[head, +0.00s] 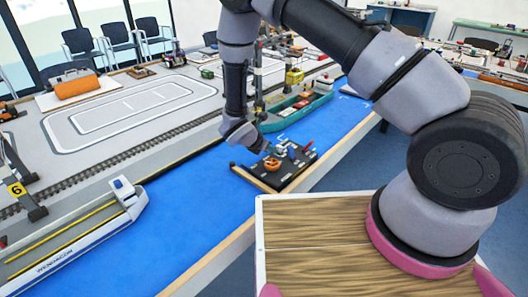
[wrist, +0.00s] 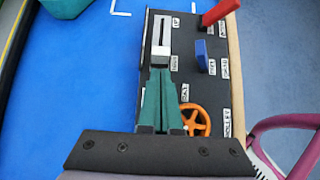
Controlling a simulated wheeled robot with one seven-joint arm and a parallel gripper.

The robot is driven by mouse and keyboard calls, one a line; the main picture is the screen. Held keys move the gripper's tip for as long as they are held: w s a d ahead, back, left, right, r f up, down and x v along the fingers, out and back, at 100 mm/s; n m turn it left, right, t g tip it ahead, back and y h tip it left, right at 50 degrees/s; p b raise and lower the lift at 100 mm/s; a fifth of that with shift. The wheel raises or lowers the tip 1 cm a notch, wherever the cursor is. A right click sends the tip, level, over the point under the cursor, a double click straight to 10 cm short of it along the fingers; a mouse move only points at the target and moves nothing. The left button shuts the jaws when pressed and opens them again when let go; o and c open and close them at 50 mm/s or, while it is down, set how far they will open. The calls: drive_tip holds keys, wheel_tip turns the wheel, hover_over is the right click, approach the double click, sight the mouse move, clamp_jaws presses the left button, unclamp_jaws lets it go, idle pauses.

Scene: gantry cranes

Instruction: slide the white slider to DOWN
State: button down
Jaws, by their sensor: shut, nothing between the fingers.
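The black control panel (head: 283,172) lies at the right edge of the blue table strip, and it fills the middle of the wrist view (wrist: 205,88). At its upper left is a pale slot plate with a dark groove (wrist: 162,29). The white slider (wrist: 160,51) appears at the near end of this groove, beside a small label that seems to read DOWN. Another label, apparently UP, is by the far end. My gripper (wrist: 161,72) is shut and empty, its green fingertips just on the near side of the slider. I cannot tell whether they touch it.
The panel also carries a red lever (wrist: 220,12), a blue lever (wrist: 202,56) and an orange handwheel (wrist: 194,120), close to the right of my fingers. A green model ship (head: 298,110) stands beyond the panel. The blue surface (head: 185,215) left of the panel is clear.

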drive_tip(key=shift+w+d, duration=0.4)
